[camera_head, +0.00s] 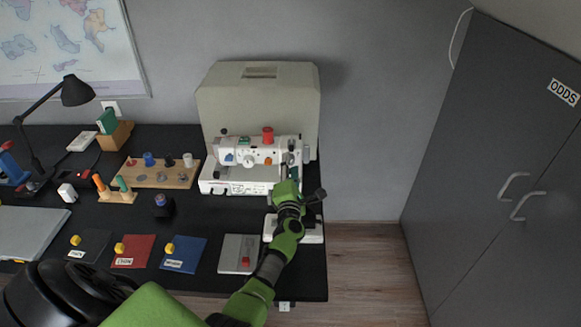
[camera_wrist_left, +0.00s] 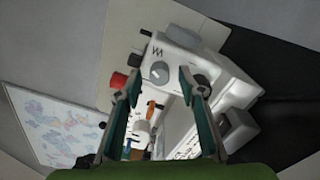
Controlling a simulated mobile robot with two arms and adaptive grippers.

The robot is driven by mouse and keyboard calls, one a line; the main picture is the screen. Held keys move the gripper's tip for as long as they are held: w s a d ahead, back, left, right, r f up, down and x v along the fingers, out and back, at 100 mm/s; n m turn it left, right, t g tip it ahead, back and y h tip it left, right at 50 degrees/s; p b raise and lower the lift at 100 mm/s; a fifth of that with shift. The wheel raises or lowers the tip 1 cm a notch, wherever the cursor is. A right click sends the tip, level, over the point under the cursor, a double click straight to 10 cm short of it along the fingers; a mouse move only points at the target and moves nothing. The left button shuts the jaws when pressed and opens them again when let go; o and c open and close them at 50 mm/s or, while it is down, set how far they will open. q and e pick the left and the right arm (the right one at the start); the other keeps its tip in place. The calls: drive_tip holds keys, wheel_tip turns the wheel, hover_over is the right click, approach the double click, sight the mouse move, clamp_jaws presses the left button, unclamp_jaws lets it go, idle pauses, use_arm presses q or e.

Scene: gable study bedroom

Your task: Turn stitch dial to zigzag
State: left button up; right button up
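The white sewing machine (camera_head: 238,185) stands at the right part of the black table; its white body also fills the middle of the left wrist view (camera_wrist_left: 185,38). On its face is a round grey dial (camera_wrist_left: 159,73), with a zigzag mark beside it. My left gripper (camera_wrist_left: 160,84) is open. Its two fingers stand on either side of the dial, and I cannot tell whether they touch it. In the head view the left gripper (camera_head: 297,165) is at the machine's right end and hides part of it. My right gripper is not in view.
A beige cover (camera_head: 258,90) stands behind the machine. Spools on a wooden board (camera_head: 160,176), coloured cloth squares and a grey pad (camera_head: 238,253) lie left of my forearm. A dark cabinet (camera_head: 490,170) stands at the right, with clear floor before it.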

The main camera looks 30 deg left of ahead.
use_arm(q)
drive_tip(key=v, duration=0.7)
drive_tip(key=shift+s, duration=0.25)
drive_tip(key=shift+d, duration=0.2)
